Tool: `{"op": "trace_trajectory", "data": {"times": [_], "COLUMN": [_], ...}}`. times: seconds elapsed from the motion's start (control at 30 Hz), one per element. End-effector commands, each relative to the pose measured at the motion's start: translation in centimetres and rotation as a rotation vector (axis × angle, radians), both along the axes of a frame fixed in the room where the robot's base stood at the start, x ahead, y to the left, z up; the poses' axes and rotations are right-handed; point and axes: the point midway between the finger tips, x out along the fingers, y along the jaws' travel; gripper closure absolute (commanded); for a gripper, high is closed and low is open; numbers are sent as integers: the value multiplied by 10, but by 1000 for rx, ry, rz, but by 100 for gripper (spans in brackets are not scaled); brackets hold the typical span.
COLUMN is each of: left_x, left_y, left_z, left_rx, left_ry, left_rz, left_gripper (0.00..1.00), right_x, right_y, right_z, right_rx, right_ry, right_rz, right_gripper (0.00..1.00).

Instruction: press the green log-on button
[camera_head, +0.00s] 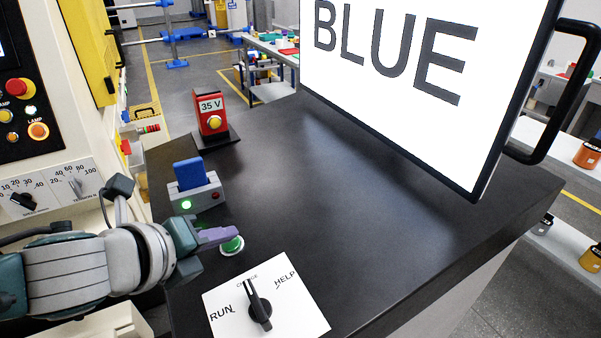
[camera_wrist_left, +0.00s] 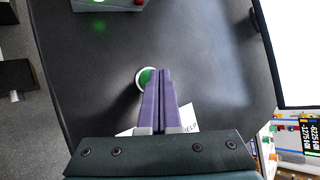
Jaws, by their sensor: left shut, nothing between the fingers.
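The green button (camera_head: 231,244) sits in a white ring on the black table, between the card reader and the dial plate. My left gripper (camera_head: 232,234) is shut and empty, its purple fingertips over the button's far edge in the head view. In the left wrist view the closed fingers (camera_wrist_left: 162,76) partly cover the green button (camera_wrist_left: 146,77), with its left part showing. I cannot tell whether the fingertips touch it. My right gripper is in neither view.
A grey reader with a blue card (camera_head: 188,174) and lit green lamp stands behind the button. A white plate with a black rotary knob (camera_head: 259,306) lies in front. A red 35 V box (camera_head: 210,105) stands further back. A big "BLUE" screen (camera_head: 400,75) overhangs the right.

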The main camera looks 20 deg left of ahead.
Motion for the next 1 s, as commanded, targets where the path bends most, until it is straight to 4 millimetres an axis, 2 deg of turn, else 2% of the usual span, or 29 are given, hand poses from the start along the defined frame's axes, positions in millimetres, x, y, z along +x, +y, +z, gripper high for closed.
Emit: {"op": "trace_trajectory", "data": {"times": [1.0], "left_x": [1], "left_y": [-1], "left_z": [-7], "left_rx": [0], "left_ry": [1], "left_rz": [0], "left_gripper": [100], "right_x": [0], "right_y": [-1], "right_z": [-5], "right_rx": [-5], "right_ry": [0], "right_rz": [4], "right_gripper": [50]}}
